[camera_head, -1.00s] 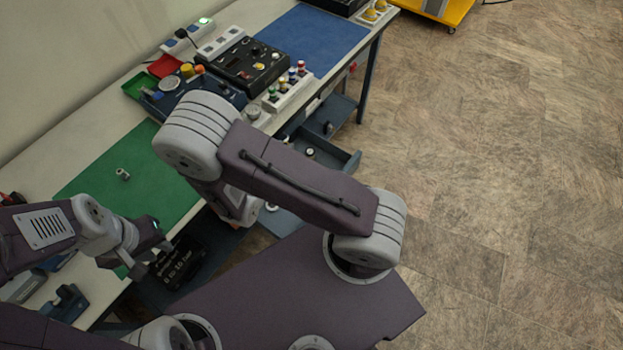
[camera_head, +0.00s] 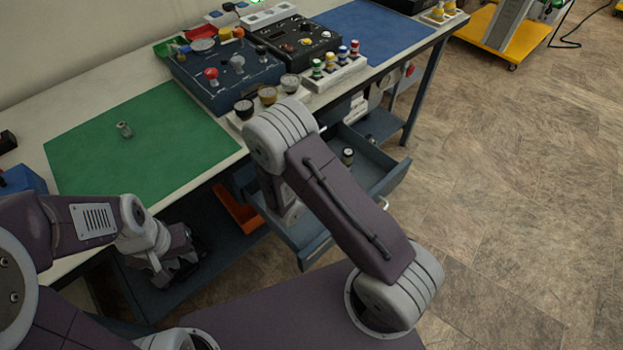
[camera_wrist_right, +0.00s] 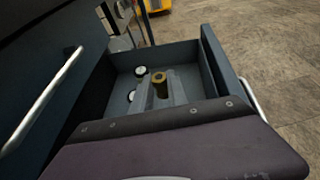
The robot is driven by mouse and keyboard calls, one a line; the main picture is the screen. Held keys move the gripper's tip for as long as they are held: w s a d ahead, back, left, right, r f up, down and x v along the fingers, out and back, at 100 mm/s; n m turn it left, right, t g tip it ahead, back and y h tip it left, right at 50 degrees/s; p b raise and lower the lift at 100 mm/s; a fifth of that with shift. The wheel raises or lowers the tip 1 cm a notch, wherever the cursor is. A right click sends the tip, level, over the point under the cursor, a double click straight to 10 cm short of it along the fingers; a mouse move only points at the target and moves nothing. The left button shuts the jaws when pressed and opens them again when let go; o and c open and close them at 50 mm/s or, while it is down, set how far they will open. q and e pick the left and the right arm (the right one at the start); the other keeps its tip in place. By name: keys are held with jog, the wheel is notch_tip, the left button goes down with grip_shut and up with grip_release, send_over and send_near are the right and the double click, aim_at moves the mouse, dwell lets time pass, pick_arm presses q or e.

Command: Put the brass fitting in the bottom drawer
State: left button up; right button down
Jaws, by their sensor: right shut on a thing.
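The brass fitting (camera_wrist_right: 162,84) is a yellowish cylinder in the right wrist view. It sits between the grey fingers of my right gripper (camera_wrist_right: 160,92), which is shut on it. Behind and below it shows the inside of an open blue-grey drawer (camera_wrist_right: 212,62). I cannot tell how far the fitting is above the drawer floor. In the head view the open drawer (camera_head: 394,182) stands out under the bench, and my right arm hides the right gripper. My left gripper (camera_head: 172,268) is beside the bench's front edge, below the green mat; its finger opening is unclear.
Round pale-topped parts (camera_wrist_right: 140,71) lie in the drawer near the fitting. A long handle (camera_wrist_right: 45,100) is at the left of the wrist view.

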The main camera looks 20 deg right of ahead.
notch_tip(320, 180, down, 6)
jog(key=shift+r+b, duration=0.25)
jog(key=shift+b, duration=0.35)
notch_tip(320, 180, down, 3)
jog(key=shift+f+b, duration=0.1)
jog(key=shift+b, duration=0.45)
jog(key=shift+f, duration=0.35)
jog(key=shift+r, duration=0.1)
jog(key=shift+f, duration=0.2)
jog(key=c, duration=1.3)
grip_release()
